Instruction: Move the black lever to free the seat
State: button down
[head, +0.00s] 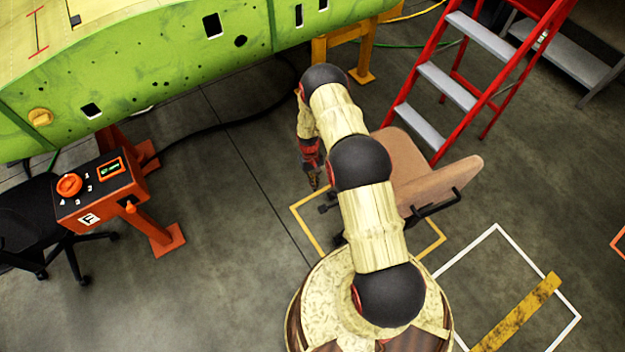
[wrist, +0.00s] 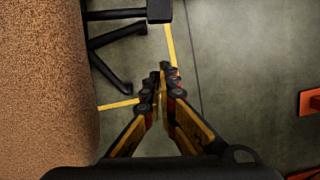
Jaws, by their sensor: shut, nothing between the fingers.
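The brown seat (head: 415,165) stands inside a yellow floor outline, and its speckled edge (wrist: 45,80) fills the left of the wrist view. A black bar with a thick block at its end, which looks like the black lever (wrist: 158,10), sticks out past the seat at the top of the wrist view. Black base legs (wrist: 110,70) show below it. My gripper (wrist: 163,78) is shut and empty, to the right of the seat and apart from the lever. In the head view my gripper (head: 314,182) hangs just left of the seat; my arm hides part of the seat.
A red stepladder (head: 450,85) stands behind the seat. A green wing (head: 150,70) on stands runs across the upper left. An orange control box (head: 100,190) and a black chair (head: 30,215) stand at left. The floor between box and seat is clear.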

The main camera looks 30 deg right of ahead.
aim_at(324, 211)
jog(key=s+f+b, duration=0.1)
jog(key=s+f, duration=0.2)
jog(key=s, duration=0.2)
jog(key=shift+a+f+b, duration=0.3)
jog(key=shift+a+b, duration=0.05)
jog(key=s+n, duration=0.1)
jog(key=s, duration=0.1)
jog(key=s+a+n+p, duration=0.1)
jog(key=s, duration=0.3)
jog(key=shift+a+r+n+h+p, duration=0.1)
jog(key=shift+a+n+h+p, duration=0.1)
jog(key=shift+n+h+p, duration=0.15)
jog(key=shift+s, duration=0.45)
